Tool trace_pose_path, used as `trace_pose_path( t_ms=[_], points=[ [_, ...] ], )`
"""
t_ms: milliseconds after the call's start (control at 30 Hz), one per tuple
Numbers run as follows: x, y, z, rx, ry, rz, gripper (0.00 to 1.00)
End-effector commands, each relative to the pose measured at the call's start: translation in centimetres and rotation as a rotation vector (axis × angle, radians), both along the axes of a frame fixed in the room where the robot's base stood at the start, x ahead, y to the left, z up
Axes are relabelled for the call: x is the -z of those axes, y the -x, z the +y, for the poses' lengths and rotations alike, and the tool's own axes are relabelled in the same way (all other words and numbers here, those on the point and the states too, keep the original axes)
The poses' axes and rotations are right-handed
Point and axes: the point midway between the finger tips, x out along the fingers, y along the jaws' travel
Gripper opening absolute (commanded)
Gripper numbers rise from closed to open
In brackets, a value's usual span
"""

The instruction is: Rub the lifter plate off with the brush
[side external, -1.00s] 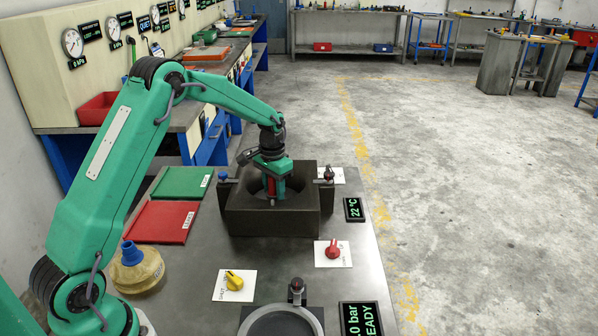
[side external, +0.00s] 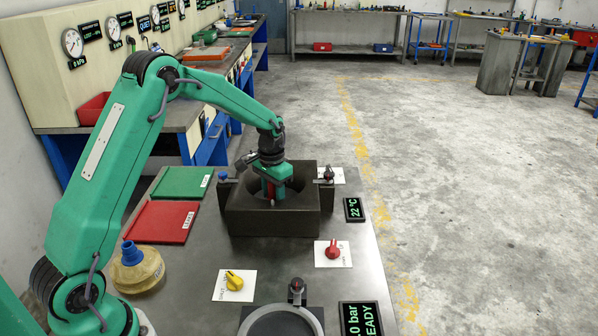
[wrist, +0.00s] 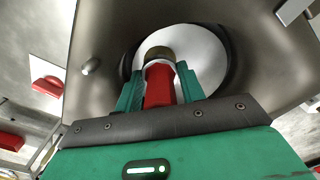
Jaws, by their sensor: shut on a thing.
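My gripper (side external: 270,188) is shut on the red handle of the brush (wrist: 159,86), over the opening of the dark block (side external: 268,222). In the wrist view my gripper (wrist: 160,92) has a green finger on each side of the handle. The brush's dark olive head points down into the bore. The lifter plate (wrist: 207,58) is the pale round disc inside the bore, partly covered by the brush and fingers. The brush head lies over the plate; whether it touches cannot be told. The side view hides the plate.
Clamps with small knobs flank the block, blue-topped at left (side external: 223,177) and dark at right (side external: 328,174). Red (side external: 163,222) and green (side external: 183,183) trays lie left. A yellow knob (side external: 234,281), red knob (side external: 333,250) and grey ring (side external: 283,322) are nearer. A blue-necked container (side external: 136,268) stands left.

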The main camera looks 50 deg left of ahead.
Motion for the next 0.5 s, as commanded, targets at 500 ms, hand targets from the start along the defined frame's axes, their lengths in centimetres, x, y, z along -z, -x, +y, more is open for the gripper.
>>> trace_pose_path(
  t_ms=[500],
  points=[
    [-2.9, 0.0, 0.0, 0.000, 0.000, 0.000, 0.14]
  ],
)
